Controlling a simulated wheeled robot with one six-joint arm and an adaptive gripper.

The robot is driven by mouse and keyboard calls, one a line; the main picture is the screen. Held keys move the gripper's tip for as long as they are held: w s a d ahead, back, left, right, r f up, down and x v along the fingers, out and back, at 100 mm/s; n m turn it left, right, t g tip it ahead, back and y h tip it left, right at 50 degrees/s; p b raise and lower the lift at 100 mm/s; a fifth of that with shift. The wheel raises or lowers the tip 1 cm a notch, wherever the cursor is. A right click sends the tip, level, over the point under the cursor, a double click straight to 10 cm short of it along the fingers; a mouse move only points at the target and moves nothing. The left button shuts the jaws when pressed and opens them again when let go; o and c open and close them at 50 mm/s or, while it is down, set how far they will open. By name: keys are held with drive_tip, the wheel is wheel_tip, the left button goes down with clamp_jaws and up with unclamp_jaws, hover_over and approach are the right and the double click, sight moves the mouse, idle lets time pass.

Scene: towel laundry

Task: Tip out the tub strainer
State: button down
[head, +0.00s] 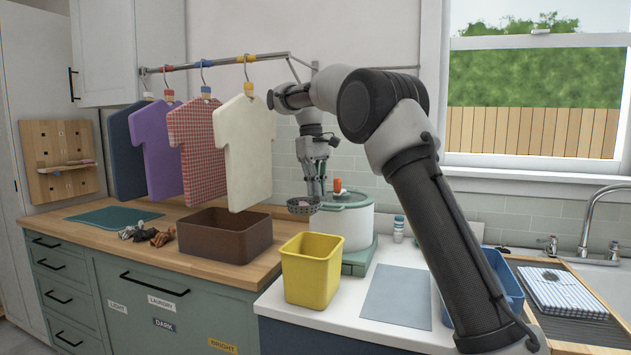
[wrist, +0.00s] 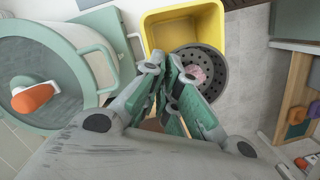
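The tub strainer (head: 303,208) is a small dark grey perforated cup. It hangs in the air at my gripper's fingertips, left of the white tub (head: 347,222) and above the level of the yellow bin. In the wrist view the strainer (wrist: 213,62) is upright, with a pinkish lump (wrist: 194,76) inside. My gripper (head: 317,188) points down, with its green-padded fingers (wrist: 172,88) close together at the strainer's near side. They appear shut on its handle, which the fingers mostly hide. The yellow bin (head: 310,275) stands open on the counter; its visible inside (wrist: 185,28) looks empty.
The tub has a pale green lid with an orange knob (head: 336,185). A brown box (head: 225,240) stands left of the yellow bin. Shirts hang from a rail (head: 215,62) at left. A grey mat (head: 397,297) lies right of the bin, with a blue container (head: 505,280) beyond.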

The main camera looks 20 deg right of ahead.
wheel_tip(320, 180, down, 4)
drive_tip(key=shift+r, duration=0.1)
drive_tip(key=shift+r+t+y, duration=0.2)
drive_tip(key=shift+t+y, duration=0.1)
drive_tip(key=shift+t, duration=0.1)
drive_tip(key=shift+s+d+r+t, duration=0.15)
drive_tip(key=shift+s+r+t, duration=0.15)
drive_tip(key=shift+t, duration=0.3)
drive_tip(key=shift+s+r+t+y, duration=0.1)
drive_tip(key=shift+r+t+y, duration=0.1)
drive_tip(key=shift+t+y, duration=0.6)
drive_tip(key=t+y, duration=0.1)
drive_tip(key=t, duration=0.1)
drive_tip(key=s+t, duration=0.1)
drive_tip(key=t, duration=0.1)
drive_tip(key=t+y, duration=0.1)
drive_tip(key=t, duration=0.1)
drive_tip(key=shift+s+d+f+t+y, duration=0.2)
drive_tip(key=shift+d+t+y, duration=0.1)
drive_tip(key=shift+d+t, duration=0.1)
drive_tip(key=t+y, duration=0.6)
drive_tip(key=t, duration=0.8)
approach(317, 198)
drive_tip(key=shift+x, duration=1.05)
